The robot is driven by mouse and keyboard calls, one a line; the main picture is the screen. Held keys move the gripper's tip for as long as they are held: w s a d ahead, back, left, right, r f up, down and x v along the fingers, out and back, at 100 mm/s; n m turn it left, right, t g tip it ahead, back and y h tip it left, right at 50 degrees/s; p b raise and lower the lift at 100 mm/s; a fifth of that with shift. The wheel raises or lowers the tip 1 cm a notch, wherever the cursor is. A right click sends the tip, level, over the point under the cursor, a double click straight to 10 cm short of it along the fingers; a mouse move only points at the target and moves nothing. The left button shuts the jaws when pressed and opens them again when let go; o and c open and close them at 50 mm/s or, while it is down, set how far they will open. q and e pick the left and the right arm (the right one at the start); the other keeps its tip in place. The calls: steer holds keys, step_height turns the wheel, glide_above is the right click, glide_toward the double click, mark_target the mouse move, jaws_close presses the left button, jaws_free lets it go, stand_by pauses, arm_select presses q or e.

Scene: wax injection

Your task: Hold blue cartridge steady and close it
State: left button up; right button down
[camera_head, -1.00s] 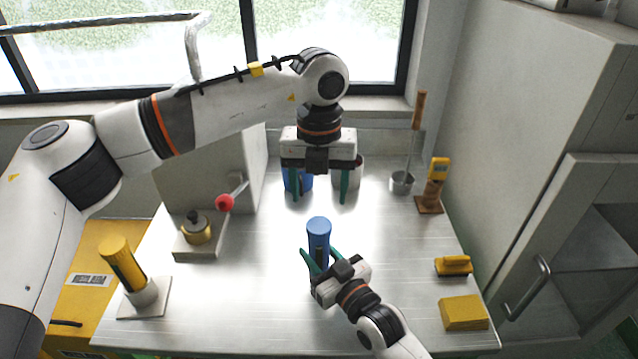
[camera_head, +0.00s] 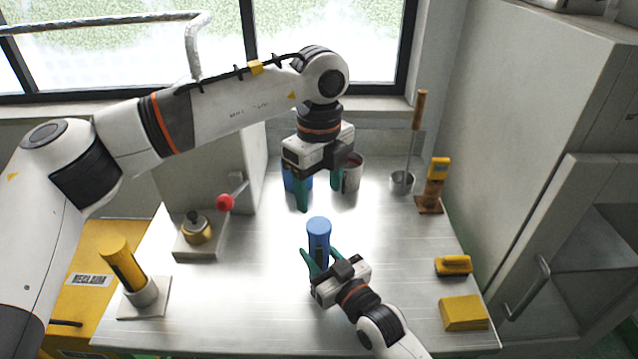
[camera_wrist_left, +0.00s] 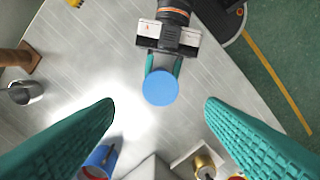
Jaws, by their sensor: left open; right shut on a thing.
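The blue cartridge (camera_head: 319,232) stands upright near the middle of the metal table, and its round blue top (camera_wrist_left: 160,88) shows in the left wrist view. My right gripper (camera_head: 322,258) is shut on the cartridge's lower part, one finger on each side. My left gripper (camera_head: 319,196) is open and empty, pointing down above the table behind the cartridge. In the left wrist view its green fingers (camera_wrist_left: 160,112) are wide apart, with the cartridge top seen between and beyond them. The cartridge's lower end is partly hidden by my right gripper.
A blue container (camera_head: 293,180) and a grey cup (camera_head: 353,172) stand behind my left gripper. A yellow cylinder (camera_head: 122,262) on a stand and a brass pot (camera_head: 196,229) are at left. A yellow block (camera_head: 464,312) and a yellow-handled brush (camera_head: 454,265) lie at right.

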mark_target(319, 224)
arm_select(q)
step_height(319, 224, down, 8)
steer(key=shift+r, duration=0.15)
stand_by(0.4)
